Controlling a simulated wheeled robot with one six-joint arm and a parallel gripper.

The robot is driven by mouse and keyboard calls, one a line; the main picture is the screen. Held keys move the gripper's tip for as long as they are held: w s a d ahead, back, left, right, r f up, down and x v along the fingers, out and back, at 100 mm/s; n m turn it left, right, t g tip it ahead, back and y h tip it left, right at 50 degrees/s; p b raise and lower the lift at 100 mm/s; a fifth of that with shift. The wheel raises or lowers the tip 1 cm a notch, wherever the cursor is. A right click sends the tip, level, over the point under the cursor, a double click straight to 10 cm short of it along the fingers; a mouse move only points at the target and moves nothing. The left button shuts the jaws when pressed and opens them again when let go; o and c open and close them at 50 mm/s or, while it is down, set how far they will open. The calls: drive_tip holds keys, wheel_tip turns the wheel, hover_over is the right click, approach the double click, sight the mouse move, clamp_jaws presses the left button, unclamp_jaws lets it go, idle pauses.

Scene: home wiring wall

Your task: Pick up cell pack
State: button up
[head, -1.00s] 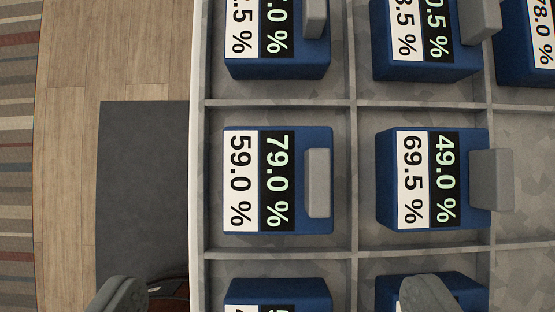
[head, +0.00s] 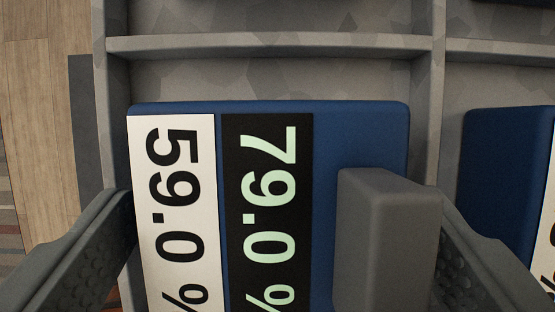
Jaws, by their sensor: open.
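A blue cell pack (head: 360,135) fills the middle of the view, lying in a compartment of the grey tray. Its white label reads 59.0 % and its black label reads 79.0 %. A grey block-like handle or tab (head: 385,235) stands up on its right side. My gripper (head: 285,235) is open, with one finger at the left edge of the pack and the other just right of the grey block. I cannot tell whether either finger touches the pack. The lower part of the pack is cut off by the frame.
The grey tray's divider walls (head: 260,44) run above and to the right of this compartment. Another blue cell pack (head: 500,150) sits in the compartment to the right, close to my right finger. Wooden floor (head: 30,110) and a dark mat show at the left.

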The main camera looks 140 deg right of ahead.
sight(272, 247)
drive_tip(key=shift+w+a+f, duration=0.1)
drive_tip(key=shift+w+f, duration=0.1)
drive_tip(key=shift+f, duration=0.35)
drive_tip(key=shift+c, duration=0.5)
drive_tip(key=c, duration=0.8)
drive_tip(key=shift+r, duration=0.1)
wheel_tip(272, 247, up, 10)
